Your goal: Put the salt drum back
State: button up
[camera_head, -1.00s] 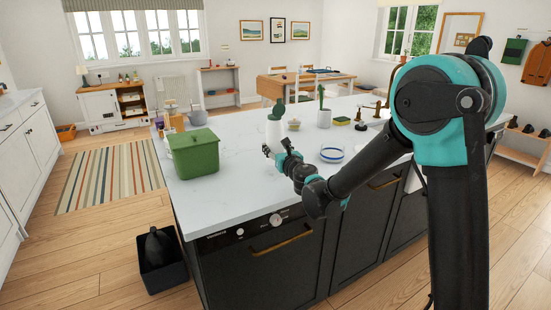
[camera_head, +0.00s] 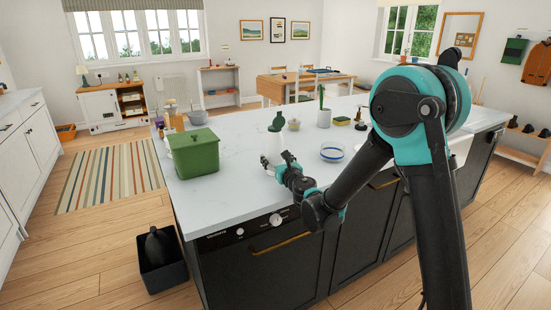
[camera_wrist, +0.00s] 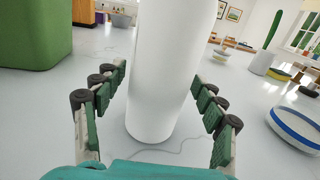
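The salt drum, which I take to be the plain white cylinder (camera_wrist: 160,60), stands upright in the middle of the wrist view. Its base appears to rest on the pale worktop. In the head view the drum (camera_head: 271,146) is faint against the white surface, right of the green bin. My gripper (camera_head: 278,163) is low over the worktop's front part. In the wrist view the gripper (camera_wrist: 158,76) is open, with one finger on each side of the drum and gaps visible beside it. The drum's top is out of the wrist view.
A green lidded bin (camera_head: 193,152) stands left on the island worktop (camera_head: 225,190). A blue-rimmed glass bowl (camera_head: 332,152) is to the right. Behind are a dark green object (camera_head: 277,121), a small lidded jar (camera_head: 294,125) and a potted cactus (camera_head: 323,117).

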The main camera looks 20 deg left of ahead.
dwell(0.3)
jog(key=shift+s+d+r, duration=0.1)
jog(key=shift+s+d, duration=0.05)
jog(key=shift+s, duration=0.05)
jog(key=v, duration=1.1)
jog(key=shift+s+d, duration=0.15)
jog(key=shift+s, duration=0.1)
jog(key=w+d+r+m+t+h, duration=0.1)
jog(key=w+d+m+t+h, duration=0.35)
jog(key=d+m, duration=0.85)
jog(key=s+d+f+m+g+h, duration=0.1)
jog(key=d+f+m+g+h, duration=0.2)
jog(key=d+m+h, duration=0.55)
jog(key=s+d+f+m+g+h, duration=0.15)
jog(key=d+m, duration=0.35)
jog(key=d, duration=0.9)
jog(key=s+d+f+m+g, duration=0.5)
jog(key=s+d+f+m, duration=0.2)
jog(key=s+d+m, duration=0.15)
jog(key=s+f+m+g+y, duration=0.2)
jog(key=s+f+m+g, duration=0.2)
jog(key=s+m, duration=0.5)
jog(key=s+a+f, duration=0.1)
jog(key=s, duration=0.2)
jog(key=shift+f+y, duration=0.35)
jog(key=shift+f, duration=0.05)
